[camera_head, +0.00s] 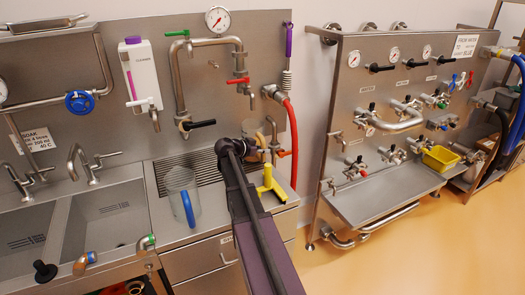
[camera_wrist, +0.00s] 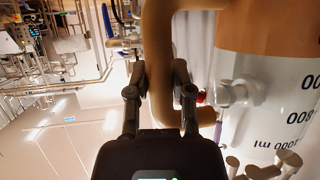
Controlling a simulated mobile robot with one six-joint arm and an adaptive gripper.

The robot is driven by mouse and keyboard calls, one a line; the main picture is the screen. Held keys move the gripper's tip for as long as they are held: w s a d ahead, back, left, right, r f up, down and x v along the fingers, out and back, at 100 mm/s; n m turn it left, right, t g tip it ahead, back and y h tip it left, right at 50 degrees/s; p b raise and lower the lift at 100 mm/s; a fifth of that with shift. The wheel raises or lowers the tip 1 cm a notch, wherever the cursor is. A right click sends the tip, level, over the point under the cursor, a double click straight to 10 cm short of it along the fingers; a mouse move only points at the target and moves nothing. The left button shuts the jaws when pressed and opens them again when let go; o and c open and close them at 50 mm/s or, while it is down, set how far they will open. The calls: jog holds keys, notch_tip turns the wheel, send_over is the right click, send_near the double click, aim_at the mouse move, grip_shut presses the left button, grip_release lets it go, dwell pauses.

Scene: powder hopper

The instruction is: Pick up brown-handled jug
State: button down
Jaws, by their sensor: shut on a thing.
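The brown-handled jug (camera_wrist: 270,85) fills the right of the wrist view, with black volume marks that read upside down. Its thick brown handle (camera_wrist: 157,35) runs down between the fingers of my gripper (camera_wrist: 162,80), which is shut on it. In the head view my gripper (camera_head: 258,150) is at the end of my dark arm, over the right end of the sink counter. A bit of the brown handle (camera_head: 261,138) shows just behind it. The jug's body is mostly hidden there, and I cannot tell whether it touches the counter.
A clear jug with a blue handle (camera_head: 181,197) stands on the counter left of my arm. A yellow tool (camera_head: 268,184) stands to its right. A tap with a black lever (camera_head: 195,124) and a red hose (camera_head: 290,135) are close by. Two sink basins lie left.

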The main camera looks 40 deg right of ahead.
jog(key=shift+r+p, duration=4.15)
jog(key=shift+r, duration=0.2)
jog(key=shift+r+p, duration=0.35)
jog(key=shift+p, duration=0.05)
jog(key=shift+r+p, duration=2.9)
jog(key=shift+f, duration=0.15)
jog(key=b, duration=0.6)
send_over(263, 140)
jog(key=shift+f, duration=2.7)
jog(key=shift+r+p, duration=0.15)
jog(key=shift+p, duration=0.15)
